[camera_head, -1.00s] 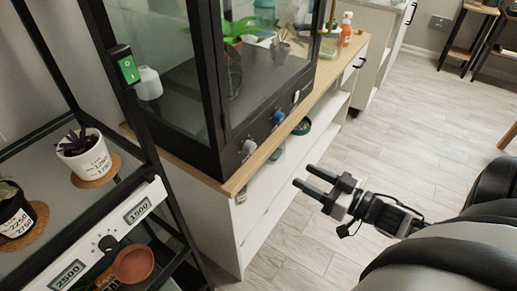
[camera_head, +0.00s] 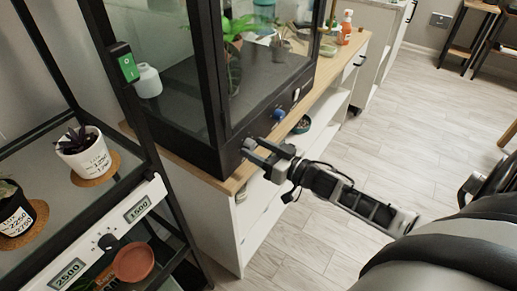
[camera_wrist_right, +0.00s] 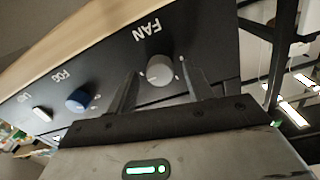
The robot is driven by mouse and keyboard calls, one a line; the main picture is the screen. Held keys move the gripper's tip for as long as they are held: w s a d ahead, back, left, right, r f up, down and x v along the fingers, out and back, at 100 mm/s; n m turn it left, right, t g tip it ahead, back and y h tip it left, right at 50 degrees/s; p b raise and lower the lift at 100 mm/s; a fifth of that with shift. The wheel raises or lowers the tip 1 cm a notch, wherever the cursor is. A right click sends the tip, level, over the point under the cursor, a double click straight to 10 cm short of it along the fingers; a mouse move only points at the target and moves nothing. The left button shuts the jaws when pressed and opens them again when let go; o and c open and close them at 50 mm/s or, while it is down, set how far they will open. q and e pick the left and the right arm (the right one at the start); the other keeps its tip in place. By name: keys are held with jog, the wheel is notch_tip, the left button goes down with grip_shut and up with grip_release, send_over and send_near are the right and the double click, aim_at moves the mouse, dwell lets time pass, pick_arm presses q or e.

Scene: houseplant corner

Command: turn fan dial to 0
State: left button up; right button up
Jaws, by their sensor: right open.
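The fan dial (camera_wrist_right: 159,71) is a round grey knob on the black base panel of the glass cabinet, under the label FAN in the right wrist view. My right gripper (camera_head: 247,149) is open at that panel in the head view, where its fingers largely cover the dial. In the right wrist view the two fingers stand on either side of the dial, with gaps showing between them and the knob. Which mark the dial points to is too small to tell. My left gripper is not in view.
A blue FOG knob (camera_wrist_right: 78,100) and a white switch (camera_wrist_right: 42,114) sit beside the dial on the panel. The wooden counter edge (camera_head: 236,184) runs just below. A black shelf with potted plants (camera_head: 84,152) stands at left.

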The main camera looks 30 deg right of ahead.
jog(key=c, duration=1)
jog(key=shift+o, duration=0.2)
